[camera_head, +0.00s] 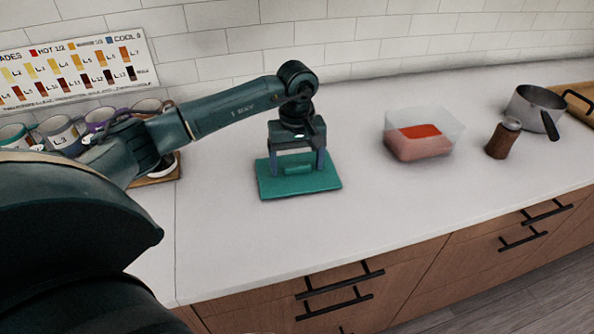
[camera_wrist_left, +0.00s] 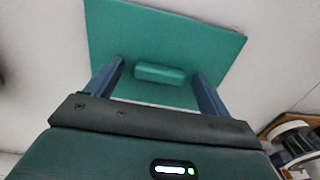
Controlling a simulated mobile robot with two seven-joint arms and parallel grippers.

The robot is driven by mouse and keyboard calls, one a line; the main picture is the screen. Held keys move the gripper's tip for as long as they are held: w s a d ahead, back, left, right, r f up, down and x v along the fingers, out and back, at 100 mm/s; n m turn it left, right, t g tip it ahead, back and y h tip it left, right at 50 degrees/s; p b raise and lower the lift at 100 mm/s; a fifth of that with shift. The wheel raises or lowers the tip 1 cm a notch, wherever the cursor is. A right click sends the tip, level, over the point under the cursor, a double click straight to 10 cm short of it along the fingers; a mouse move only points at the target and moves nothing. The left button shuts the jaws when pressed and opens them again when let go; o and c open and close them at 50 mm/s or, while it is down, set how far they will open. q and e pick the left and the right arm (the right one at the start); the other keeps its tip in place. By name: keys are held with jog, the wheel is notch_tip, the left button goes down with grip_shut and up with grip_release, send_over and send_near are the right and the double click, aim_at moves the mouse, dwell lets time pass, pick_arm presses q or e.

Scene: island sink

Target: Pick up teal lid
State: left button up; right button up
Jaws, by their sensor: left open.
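The teal lid (camera_head: 267,187) is a flat rectangle with a small raised bar handle (camera_head: 298,170) on top. It lies on the white counter in the head view. My left gripper (camera_head: 297,168) points down over the lid, with its fingers apart on either side of the handle. In the left wrist view the lid (camera_wrist_left: 165,40) fills the upper middle, and its handle (camera_wrist_left: 160,73) sits between the two open fingers of the left gripper (camera_wrist_left: 160,82). I cannot tell whether the fingertips touch the lid. My right gripper is not in view.
A clear container (camera_head: 425,137) with red contents stands right of the lid. Beyond it are a brown shaker (camera_head: 503,140) and a metal pot (camera_head: 532,108). Several mugs (camera_head: 60,135) stand at the left below a shade chart (camera_head: 80,70). The counter front (camera_head: 300,235) is clear.

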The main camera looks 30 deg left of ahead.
pick_arm(q)
jog(key=c, duration=1.1)
jog(key=shift+o, duration=0.2)
jog(key=shift+r, duration=0.15)
